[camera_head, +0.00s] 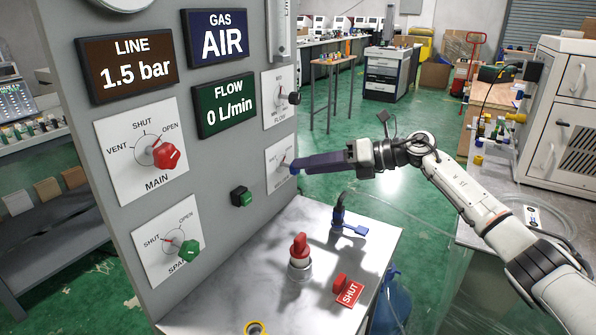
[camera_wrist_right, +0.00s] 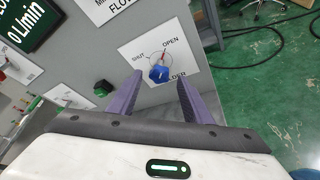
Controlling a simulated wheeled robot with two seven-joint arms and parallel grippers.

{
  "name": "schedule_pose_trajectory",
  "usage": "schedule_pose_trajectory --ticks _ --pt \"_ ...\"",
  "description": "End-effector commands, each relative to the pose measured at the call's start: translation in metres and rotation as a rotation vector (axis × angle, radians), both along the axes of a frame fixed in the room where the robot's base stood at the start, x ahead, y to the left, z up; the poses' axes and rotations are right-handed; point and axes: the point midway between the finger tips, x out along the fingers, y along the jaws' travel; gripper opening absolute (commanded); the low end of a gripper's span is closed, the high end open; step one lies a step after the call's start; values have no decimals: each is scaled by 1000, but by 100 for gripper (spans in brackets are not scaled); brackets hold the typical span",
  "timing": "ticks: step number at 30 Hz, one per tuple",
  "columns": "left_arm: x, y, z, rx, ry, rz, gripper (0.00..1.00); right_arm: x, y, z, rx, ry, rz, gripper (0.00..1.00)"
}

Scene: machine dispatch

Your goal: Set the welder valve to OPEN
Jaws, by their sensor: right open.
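The welder valve is a blue knob (camera_wrist_right: 160,74) on a white plate (camera_wrist_right: 143,50) marked SHUT and OPEN. Its red mark points up, toward the OPEN side; I cannot tell whether it is exactly on OPEN. In the head view the blue knob (camera_head: 294,168) shows at the panel's right edge, partly behind my fingers. My right gripper (camera_wrist_right: 160,79) is open, with one purple finger on each side of the knob in the picture; I cannot tell whether they touch it. In the head view the right gripper (camera_head: 298,165) reaches the plate from the right. My left gripper is not in view.
The panel holds a red MAIN knob (camera_head: 166,155), a green SPARE knob (camera_head: 189,250), a black FLOW knob (camera_head: 294,98) and a dark green button (camera_head: 241,196). Below, a marble-look shelf (camera_head: 230,300) carries a red-topped fitting (camera_head: 299,257), a blue-handled valve (camera_head: 348,228) and a red SHUT tag (camera_head: 349,292).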

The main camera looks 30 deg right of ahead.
Motion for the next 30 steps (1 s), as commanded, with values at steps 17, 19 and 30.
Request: schedule_pose_trajectory --ticks 17,19,30 --pt "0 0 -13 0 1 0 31 -40 -38 18 0 2 2 45" --pt "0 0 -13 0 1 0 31 -40 -38 17 0 2 2 45" --pt "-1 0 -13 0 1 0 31 -39 -38 17 0 2 2 45"
